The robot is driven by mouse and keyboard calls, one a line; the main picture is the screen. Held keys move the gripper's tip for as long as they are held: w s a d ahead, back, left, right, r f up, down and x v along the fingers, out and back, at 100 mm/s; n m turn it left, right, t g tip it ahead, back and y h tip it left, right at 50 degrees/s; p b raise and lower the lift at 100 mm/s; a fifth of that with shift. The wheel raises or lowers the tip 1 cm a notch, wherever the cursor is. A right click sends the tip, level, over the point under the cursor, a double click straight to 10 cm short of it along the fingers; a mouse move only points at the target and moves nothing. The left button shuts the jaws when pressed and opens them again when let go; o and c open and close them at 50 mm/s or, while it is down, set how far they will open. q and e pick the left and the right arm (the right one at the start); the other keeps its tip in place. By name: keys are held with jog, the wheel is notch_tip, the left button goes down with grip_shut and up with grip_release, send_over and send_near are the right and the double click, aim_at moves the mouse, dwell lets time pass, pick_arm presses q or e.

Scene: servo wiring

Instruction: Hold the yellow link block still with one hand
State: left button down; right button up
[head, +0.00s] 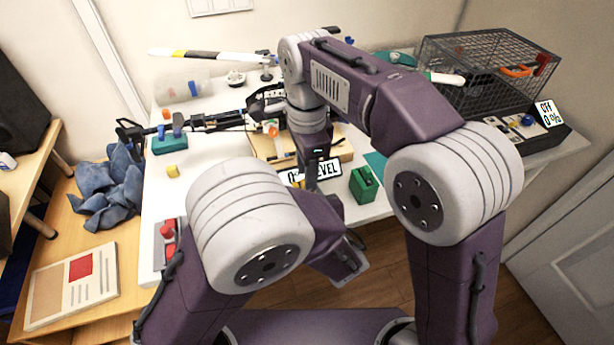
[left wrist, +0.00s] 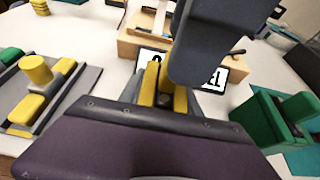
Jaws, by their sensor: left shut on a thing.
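In the left wrist view the yellow link block (left wrist: 180,98) shows as upright yellow sides with a dark round part between them. My left gripper (left wrist: 165,97) is shut on it. In the head view a small bit of yellow (head: 296,178) shows beside the level sign; my left gripper is hidden there behind my arm. My right gripper (head: 312,178) points down close to the level sign. A large dark part, likely of my right gripper, hangs over the block in the left wrist view and hides its far side. Whether its fingers are open is not clear.
The level sign (left wrist: 208,77) stands behind the block, before a wooden board (head: 262,143). A green block (head: 364,185) stands to the right. A grey tray with yellow pieces (left wrist: 62,100) lies at left in the wrist view. A wire cage (head: 480,65) stands at back right.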

jog(key=shift+f, duration=1.4)
grip_shut()
jog(key=c, duration=0.5)
grip_release()
grip_shut()
jog(key=shift+r, duration=0.1)
jog(key=shift+r, duration=1.5)
jog(key=shift+r, duration=1.95)
